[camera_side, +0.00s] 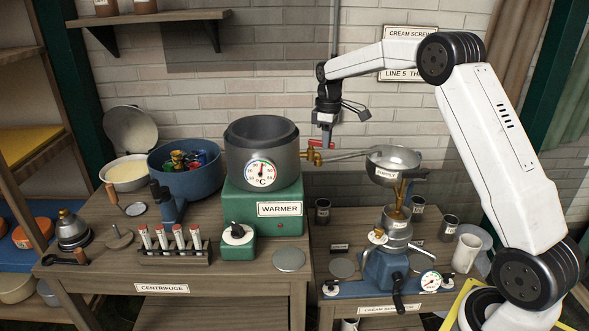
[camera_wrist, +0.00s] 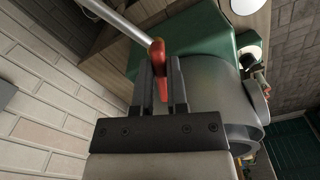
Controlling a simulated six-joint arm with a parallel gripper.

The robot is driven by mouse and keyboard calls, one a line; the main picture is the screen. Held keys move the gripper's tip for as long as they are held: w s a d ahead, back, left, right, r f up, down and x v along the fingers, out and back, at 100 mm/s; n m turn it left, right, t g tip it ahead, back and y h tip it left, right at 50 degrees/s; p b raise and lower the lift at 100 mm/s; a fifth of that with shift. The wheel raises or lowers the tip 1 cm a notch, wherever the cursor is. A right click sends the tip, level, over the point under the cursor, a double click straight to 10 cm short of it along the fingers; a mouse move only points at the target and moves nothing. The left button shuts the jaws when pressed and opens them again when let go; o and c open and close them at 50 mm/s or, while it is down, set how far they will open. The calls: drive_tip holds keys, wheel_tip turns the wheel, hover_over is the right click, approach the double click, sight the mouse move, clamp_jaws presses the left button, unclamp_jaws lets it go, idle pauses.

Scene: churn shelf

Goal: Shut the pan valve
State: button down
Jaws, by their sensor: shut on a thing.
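The pan valve is a brass tap (camera_side: 312,157) with a red lever (camera_side: 322,143), on the right side of the grey warmer pan (camera_side: 262,150). A metal spout leads from the tap to the bowl at right. My gripper (camera_side: 325,134) points down over the lever from above. In the wrist view, the red lever (camera_wrist: 159,62) lies between the two dark fingers of my gripper (camera_wrist: 162,75), which are shut on it. The pan wall (camera_wrist: 205,85) is close beside the fingers. The brass body is hidden in the wrist view.
The cream screw separator bowl (camera_side: 393,165) stands right of the valve on its blue base. The green warmer (camera_side: 265,208) carries the pan. A blue tub (camera_side: 185,170) and a tube rack (camera_side: 170,250) stand left. The brick wall is behind.

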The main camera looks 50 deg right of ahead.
sight(312, 143)
drive_tip(key=a+m, duration=0.1)
drive_tip(key=m, duration=0.1)
drive_tip(key=a+m, duration=0.1)
drive_tip(key=m, duration=0.2)
drive_tip(key=a+m, duration=0.1)
drive_tip(key=m, duration=0.1)
drive_tip(key=shift+s, duration=0.15)
drive_tip(key=m, duration=0.2)
drive_tip(key=a+m, duration=0.1)
drive_tip(key=m, duration=0.1)
drive_tip(key=shift+w+a, duration=0.1)
drive_tip(key=shift+w, duration=0.2)
drive_tip(key=shift+w+a+m, duration=0.15)
drive_tip(key=shift+a+m, duration=0.05)
drive_tip(key=shift+m, duration=0.45)
drive_tip(key=shift+w+a+m, duration=0.15)
drive_tip(key=shift+m, duration=0.5)
drive_tip(key=c, duration=0.6)
unclamp_jaws()
drive_tip(key=shift+c, duration=0.2)
